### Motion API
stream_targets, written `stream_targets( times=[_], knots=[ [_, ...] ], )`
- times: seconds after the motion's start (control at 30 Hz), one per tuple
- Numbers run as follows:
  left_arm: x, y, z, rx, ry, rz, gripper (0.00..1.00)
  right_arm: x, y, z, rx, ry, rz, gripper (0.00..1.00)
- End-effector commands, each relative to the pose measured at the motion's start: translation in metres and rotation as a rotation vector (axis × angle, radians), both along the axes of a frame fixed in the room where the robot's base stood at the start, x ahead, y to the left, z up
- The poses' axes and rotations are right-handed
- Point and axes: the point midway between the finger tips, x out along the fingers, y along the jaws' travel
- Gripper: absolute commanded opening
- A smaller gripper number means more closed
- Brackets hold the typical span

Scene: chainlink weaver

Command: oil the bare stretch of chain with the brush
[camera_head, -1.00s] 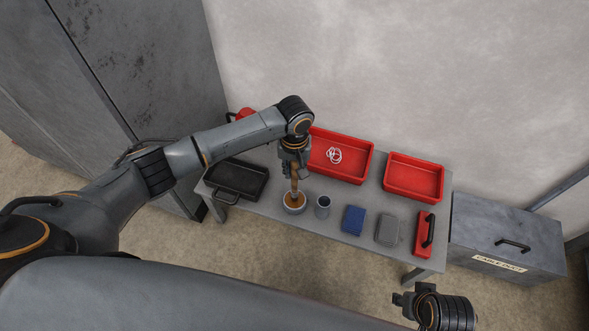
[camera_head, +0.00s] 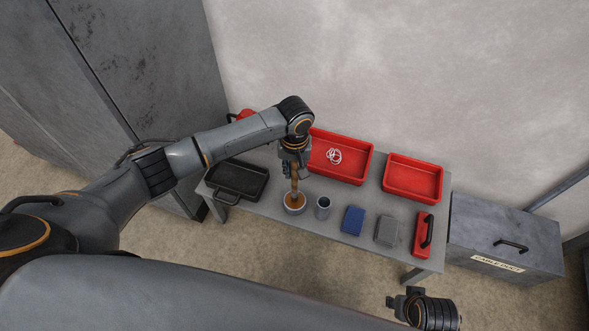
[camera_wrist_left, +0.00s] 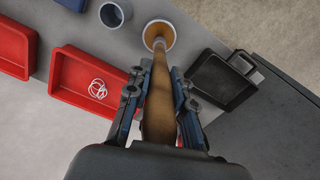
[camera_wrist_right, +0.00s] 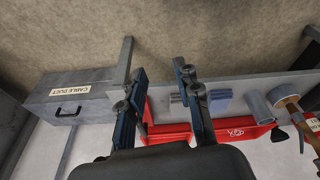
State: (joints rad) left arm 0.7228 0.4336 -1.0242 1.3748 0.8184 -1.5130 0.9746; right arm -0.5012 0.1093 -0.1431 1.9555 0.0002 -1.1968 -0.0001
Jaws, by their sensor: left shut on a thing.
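My left gripper (camera_head: 293,170) is shut on the wooden handle of the brush (camera_head: 294,187), which also shows in the left wrist view (camera_wrist_left: 159,115). The brush points down, with its lower end in a small round pot (camera_head: 294,207) of amber liquid at the table's front edge; the pot also shows in the left wrist view (camera_wrist_left: 172,33). The bristles are hidden. My right gripper (camera_head: 397,301) is near the bottom right, off the table; in the right wrist view (camera_wrist_right: 158,75) its fingers are apart and empty. I cannot make out a bare stretch of chain.
A grey cup (camera_head: 323,207), a blue block (camera_head: 352,220), a grey block (camera_head: 387,231) and a red handled item (camera_head: 423,234) line the front. Behind are a red tray (camera_head: 364,174) with white loops and a red tray (camera_head: 413,189). A black tray (camera_head: 222,180) is left.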

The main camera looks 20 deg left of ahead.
Motion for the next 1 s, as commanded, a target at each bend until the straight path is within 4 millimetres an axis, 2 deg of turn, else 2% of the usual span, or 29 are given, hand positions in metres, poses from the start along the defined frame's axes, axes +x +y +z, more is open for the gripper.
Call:
stream_targets(
  times=[1.0],
  knots=[
    [0.001, 0.000, 0.020, -0.001, -0.001, 0.001, 0.00, -0.025, -0.003, -0.076, -0.004, 0.044, 0.007, 0.33]
  ],
)
